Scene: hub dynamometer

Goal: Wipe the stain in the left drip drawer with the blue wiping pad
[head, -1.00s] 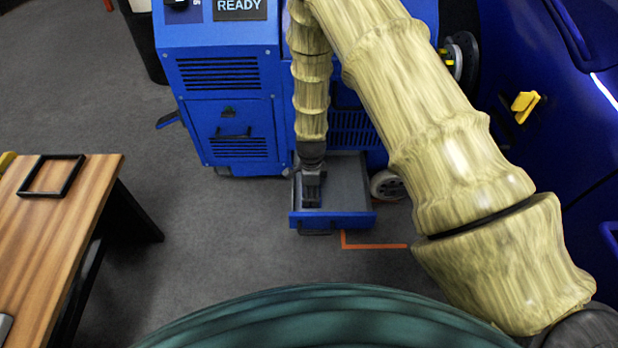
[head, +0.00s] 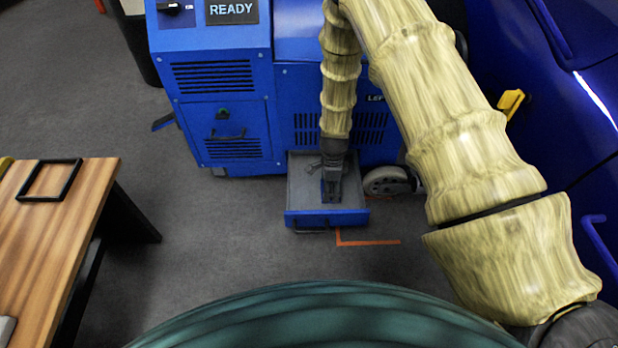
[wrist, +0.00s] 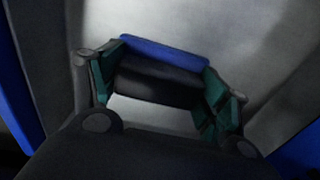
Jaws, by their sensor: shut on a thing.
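The left drip drawer (head: 302,190) is pulled out low at the front of the blue machine, with a grey inside and a blue front. My gripper (head: 331,190) points down into it, right of its middle. In the wrist view my gripper (wrist: 163,78) is shut on the black grip of the blue wiping pad (wrist: 165,52). The pad's blue edge shows beyond the fingers, low over the pale drawer floor; I cannot tell whether it touches. I see no clear stain; faint darker shading shows right of the fingers in the wrist view. The pad is hidden in the head view.
The blue machine (head: 222,125) stands behind the drawer, with a grey caster wheel (head: 388,181) to the drawer's right. Orange tape (head: 365,242) marks the floor in front. A wooden table (head: 60,225) with a black frame (head: 50,180) is at left. The floor between is clear.

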